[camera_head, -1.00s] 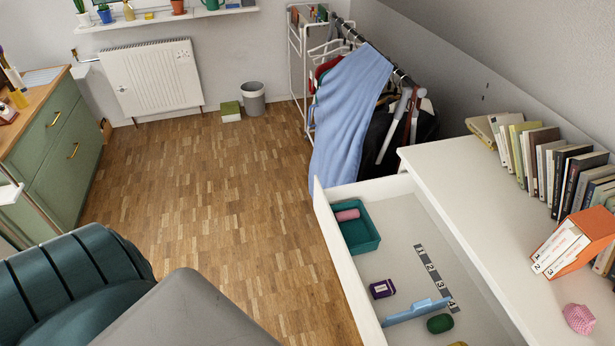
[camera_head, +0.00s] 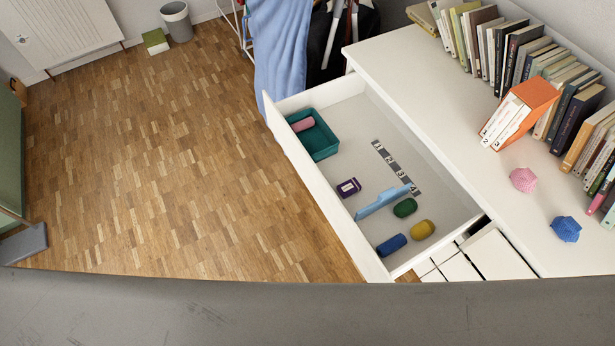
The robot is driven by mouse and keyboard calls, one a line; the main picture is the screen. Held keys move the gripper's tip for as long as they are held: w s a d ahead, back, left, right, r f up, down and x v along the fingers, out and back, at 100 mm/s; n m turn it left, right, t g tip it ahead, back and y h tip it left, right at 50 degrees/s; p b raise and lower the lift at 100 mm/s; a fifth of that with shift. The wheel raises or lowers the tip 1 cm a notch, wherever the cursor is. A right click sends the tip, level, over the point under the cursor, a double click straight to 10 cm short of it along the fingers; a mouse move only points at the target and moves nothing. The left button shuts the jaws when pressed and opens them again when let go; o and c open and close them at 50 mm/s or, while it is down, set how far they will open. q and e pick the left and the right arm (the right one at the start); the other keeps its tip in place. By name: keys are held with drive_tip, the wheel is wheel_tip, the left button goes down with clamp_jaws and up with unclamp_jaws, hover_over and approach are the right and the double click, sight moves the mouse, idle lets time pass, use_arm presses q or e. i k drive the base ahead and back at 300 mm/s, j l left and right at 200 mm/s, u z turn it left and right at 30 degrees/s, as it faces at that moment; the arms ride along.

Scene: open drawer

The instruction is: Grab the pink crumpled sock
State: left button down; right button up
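The pink crumpled sock (camera_head: 523,180) lies on the white top of the dresser (camera_head: 440,110), in front of the row of books. A blue crumpled sock (camera_head: 566,229) lies nearer to me on the same top, apart from the pink one. The open drawer (camera_head: 322,203) sticks out to the left, below the top. Neither of my grippers shows in the head view, so I cannot see whether they are open or shut.
An orange box with white numbered volumes (camera_head: 524,108) stands behind the pink sock. The wooden floor (camera_head: 170,170) left of the drawer is clear.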

sight(525, 181)
drive_tip(key=z, duration=1.65)
drive_tip(key=l, duration=0.55)
drive_tip(key=i+l+z, duration=0.1)
drive_tip(key=l, duration=0.4)
